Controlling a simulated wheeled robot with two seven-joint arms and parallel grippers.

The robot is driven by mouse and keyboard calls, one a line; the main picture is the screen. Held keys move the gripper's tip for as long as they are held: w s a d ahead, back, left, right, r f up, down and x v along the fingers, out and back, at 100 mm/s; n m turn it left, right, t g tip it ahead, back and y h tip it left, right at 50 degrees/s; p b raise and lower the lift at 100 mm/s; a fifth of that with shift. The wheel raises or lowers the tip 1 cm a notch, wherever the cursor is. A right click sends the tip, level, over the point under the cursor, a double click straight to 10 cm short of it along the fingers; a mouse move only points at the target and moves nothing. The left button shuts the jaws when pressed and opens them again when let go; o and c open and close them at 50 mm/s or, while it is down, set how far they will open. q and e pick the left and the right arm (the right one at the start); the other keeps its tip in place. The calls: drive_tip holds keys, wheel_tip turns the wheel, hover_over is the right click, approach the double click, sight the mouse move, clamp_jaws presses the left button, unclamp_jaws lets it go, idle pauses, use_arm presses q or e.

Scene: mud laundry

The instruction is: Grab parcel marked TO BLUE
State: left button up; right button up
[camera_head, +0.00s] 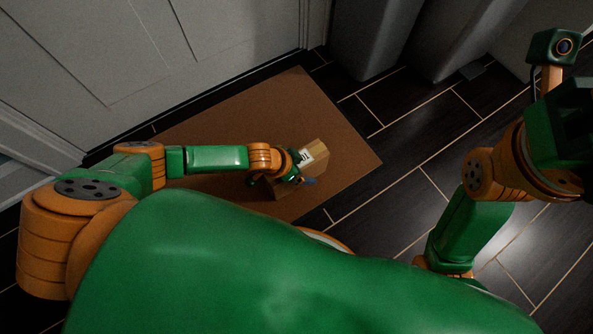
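A small brown cardboard parcel (318,152) with a white label sits on the brown mat (235,120). The label's writing is too small to read. My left arm reaches in from the left, and its gripper (285,178) is right at the parcel's near left side, overlapping it in the picture. Whether its fingers are open or closed on the parcel cannot be made out. A small bluish patch shows beside the gripper. My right arm is raised at the right edge, away from the parcel; its gripper (570,125) is dark and partly cut off, and its fingers are not clear.
A pale panelled door (110,50) stands behind the mat at upper left. Grey upright shapes (370,35) stand at the top, right of the door. The dark tiled floor (400,120) right of the mat is clear. My green body covers the lower middle.

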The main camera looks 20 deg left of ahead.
idle(0.4)
use_arm(q)
drive_tip(key=shift+f, duration=0.1)
drive_tip(key=shift+c, duration=0.9)
clamp_jaws()
